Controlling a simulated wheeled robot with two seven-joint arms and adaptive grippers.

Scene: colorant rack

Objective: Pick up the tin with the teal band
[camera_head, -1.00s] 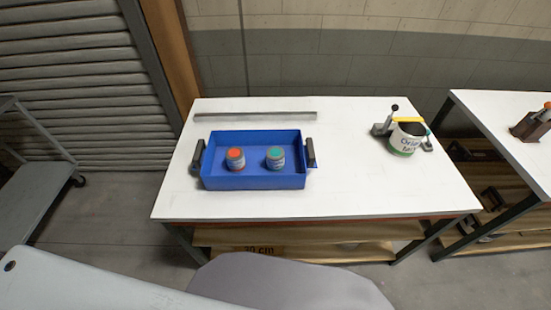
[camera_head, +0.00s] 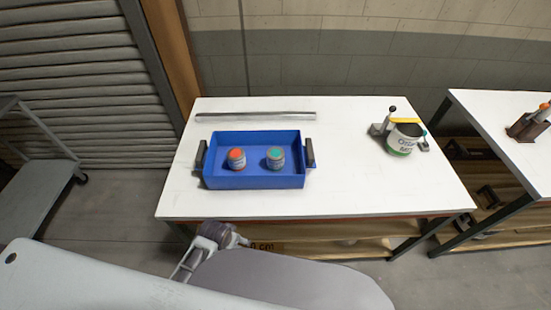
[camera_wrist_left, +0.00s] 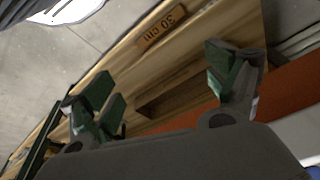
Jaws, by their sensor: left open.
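The tin with teal on its top (camera_head: 276,159) stands upright in the right half of a blue tray (camera_head: 253,181). A tin with orange-red on its top (camera_head: 237,160) stands to its left in the same tray, apart from it. My left arm shows at the table's front edge, below the tray and clear of both tins. In the left wrist view my left gripper (camera_wrist_left: 160,82) is open and empty, its green-padded fingers wide apart before the wooden shelf under the table. No tin shows in that view. My right gripper is out of view.
The tray has dark upright handles at both ends and stands on a white table (camera_head: 350,185). A flat grey bar (camera_head: 255,115) lies behind it. The table between tray and can is clear.

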